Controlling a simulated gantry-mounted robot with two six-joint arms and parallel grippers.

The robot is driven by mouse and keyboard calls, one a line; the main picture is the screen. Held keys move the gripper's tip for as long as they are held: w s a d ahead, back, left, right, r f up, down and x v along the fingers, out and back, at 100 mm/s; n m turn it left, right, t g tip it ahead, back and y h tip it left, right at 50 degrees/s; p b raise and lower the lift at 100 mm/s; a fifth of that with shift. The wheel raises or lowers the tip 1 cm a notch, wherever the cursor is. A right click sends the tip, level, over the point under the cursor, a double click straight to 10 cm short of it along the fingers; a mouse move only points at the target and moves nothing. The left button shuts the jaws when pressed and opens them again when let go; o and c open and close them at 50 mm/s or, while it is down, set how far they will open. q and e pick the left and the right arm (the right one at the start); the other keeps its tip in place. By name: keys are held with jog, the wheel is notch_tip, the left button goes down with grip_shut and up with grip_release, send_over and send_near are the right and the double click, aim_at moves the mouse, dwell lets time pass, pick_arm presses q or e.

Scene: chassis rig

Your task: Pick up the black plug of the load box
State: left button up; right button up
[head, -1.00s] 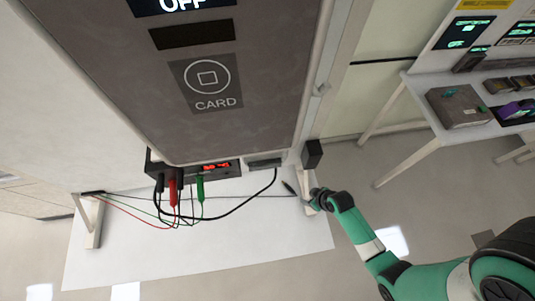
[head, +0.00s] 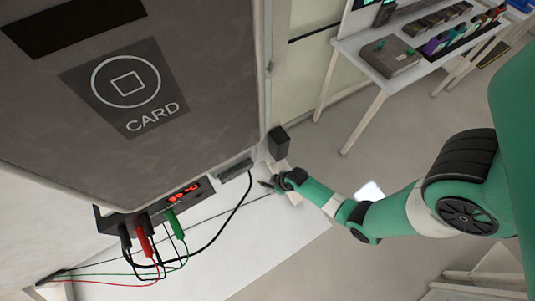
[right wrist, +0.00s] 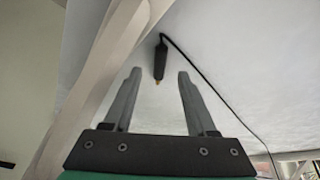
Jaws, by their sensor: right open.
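A black plug (right wrist: 160,60) with a brass-coloured tip and a thin black cable shows in the right wrist view against a pale surface. My right gripper (right wrist: 160,75) is open, with the plug between and slightly beyond its fingertips; I see no contact. In the head view my right gripper (head: 272,184) is small, at the right end of the white surface; the plug cannot be told apart there. The load box (head: 185,197), dark with red digits, has black (head: 125,238), red (head: 146,245) and green (head: 176,225) plugs on its front. My left gripper is not in view.
A large grey cabinet (head: 215,90) marked CARD stands above the load box. A small black block (head: 278,140) is close behind my right gripper. A side table (head: 350,50) with several items stands at upper right.

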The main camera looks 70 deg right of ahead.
aim_at(268, 185)
jog(key=b+x, duration=0.1)
jog(key=x, duration=0.2)
jog(key=shift+w+f, duration=0.2)
grip_shut()
dwell(0.4)
